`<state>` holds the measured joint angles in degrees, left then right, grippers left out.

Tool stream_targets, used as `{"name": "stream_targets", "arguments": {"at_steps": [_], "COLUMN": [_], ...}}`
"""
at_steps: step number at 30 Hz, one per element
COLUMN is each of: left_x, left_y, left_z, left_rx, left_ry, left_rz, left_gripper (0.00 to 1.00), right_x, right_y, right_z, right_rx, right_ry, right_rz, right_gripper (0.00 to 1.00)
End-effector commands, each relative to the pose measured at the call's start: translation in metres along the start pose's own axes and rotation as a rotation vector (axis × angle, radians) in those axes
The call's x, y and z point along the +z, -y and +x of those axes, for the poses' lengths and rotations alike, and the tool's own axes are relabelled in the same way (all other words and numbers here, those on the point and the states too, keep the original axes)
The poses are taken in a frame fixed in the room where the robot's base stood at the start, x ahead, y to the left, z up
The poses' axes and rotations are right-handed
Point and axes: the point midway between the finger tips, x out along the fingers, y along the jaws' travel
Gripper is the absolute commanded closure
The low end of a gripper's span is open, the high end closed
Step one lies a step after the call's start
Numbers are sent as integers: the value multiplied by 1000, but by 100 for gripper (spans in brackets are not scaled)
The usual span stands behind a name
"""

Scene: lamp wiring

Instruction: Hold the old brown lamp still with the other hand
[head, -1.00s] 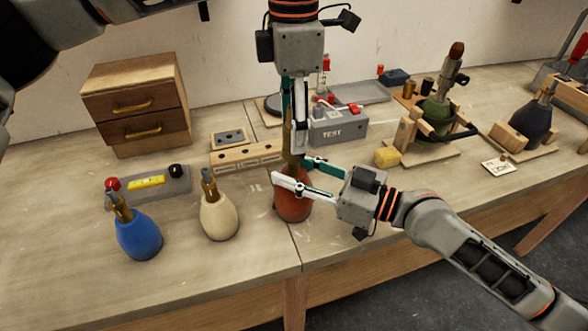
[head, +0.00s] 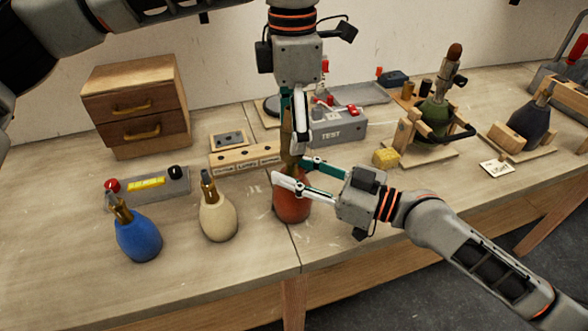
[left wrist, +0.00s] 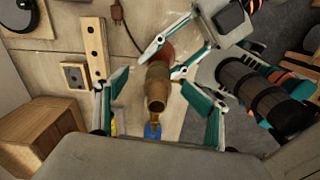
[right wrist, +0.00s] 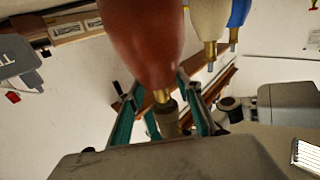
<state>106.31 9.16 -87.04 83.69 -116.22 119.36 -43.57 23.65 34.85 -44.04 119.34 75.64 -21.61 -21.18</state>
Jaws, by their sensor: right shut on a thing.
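The reddish-brown lamp (head: 292,200) stands upright near the bench's front edge, with a brass neck and a socket on top. My right gripper (head: 288,170) comes in from the right and is shut on the lamp at its neck. The right wrist view shows the lamp's body (right wrist: 143,45) upside down, with the neck between the fingers. My left gripper (head: 294,140) points down from above at the lamp's top. In the left wrist view its fingers stand wide apart, with the socket (left wrist: 157,90) between them and gaps on both sides.
A cream lamp (head: 218,218) and a blue lamp (head: 139,238) stand to the left. A wooden block with holes (head: 245,160) and a grey TEST box (head: 338,128) are behind. A yellow sponge (head: 386,158) and a green lamp in a wooden holder (head: 436,115) are to the right.

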Motion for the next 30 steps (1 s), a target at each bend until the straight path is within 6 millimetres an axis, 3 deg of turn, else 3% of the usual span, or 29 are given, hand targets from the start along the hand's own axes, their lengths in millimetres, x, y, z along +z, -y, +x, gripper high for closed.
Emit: {"name": "stream_targets", "arguments": {"at_steps": [11,16,30], "left_x": [0,0,0], "left_y": [-1,-1,0], "left_z": [3,-6,-93], "left_rx": [1,2,6], "left_ry": [-2,-2,-1], "left_rz": [-1,-1,-2], "left_gripper": [19,19,19], "right_x": [10,11,13], "right_y": [4,3,2], "right_z": [0,0,0], "right_rx": [-6,-5,-2], "right_ry": [15,18,22], "right_rz": [6,5,4], "right_gripper": [92,92,92]}}
